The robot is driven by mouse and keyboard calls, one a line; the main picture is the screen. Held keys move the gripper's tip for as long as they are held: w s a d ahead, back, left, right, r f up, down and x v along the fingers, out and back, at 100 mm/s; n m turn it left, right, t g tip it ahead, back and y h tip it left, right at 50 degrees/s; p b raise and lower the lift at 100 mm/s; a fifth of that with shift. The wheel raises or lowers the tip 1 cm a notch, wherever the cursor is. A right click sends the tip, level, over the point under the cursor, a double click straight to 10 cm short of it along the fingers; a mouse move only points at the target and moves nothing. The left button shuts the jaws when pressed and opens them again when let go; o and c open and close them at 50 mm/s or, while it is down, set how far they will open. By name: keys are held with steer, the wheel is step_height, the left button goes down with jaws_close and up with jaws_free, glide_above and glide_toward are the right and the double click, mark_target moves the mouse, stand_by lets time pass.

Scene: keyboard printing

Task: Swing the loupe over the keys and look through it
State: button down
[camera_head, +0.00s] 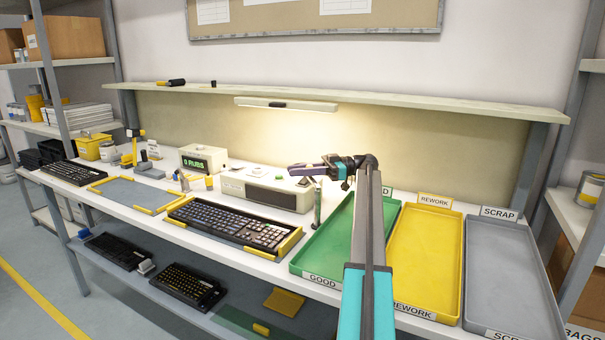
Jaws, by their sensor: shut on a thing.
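The keyboard (225,220) lies on the bench between yellow fixture pieces, its dark keys facing up. The loupe (305,169) appears as a dark, purplish head above a slim green post (318,205), right of the keyboard and beside the green tray. It is not over the keys. My gripper (334,166) reaches in from the right and is shut on the loupe's right side. The fingertips are small and dark, so the exact grip is unclear. My teal and grey arm hides part of the trays behind it.
Green GOOD (301,265), yellow REWORK (413,306) and grey SCRAP (500,329) trays fill the right of the bench. A grey box (268,189) and a display reading "0 RUBS" (203,160) stand behind the keyboard. An empty yellow-cornered mat (132,192) lies left.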

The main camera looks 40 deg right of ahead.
steer(key=shift+s+a+f, duration=0.15)
steer(key=shift+a+f, duration=0.1)
steer(key=shift+a, duration=0.1)
steer(key=c, duration=1.6)
jaws_free()
steer(key=shift+s+r, duration=0.1)
steer(key=shift+r, duration=0.05)
steer(key=shift+r, duration=0.15)
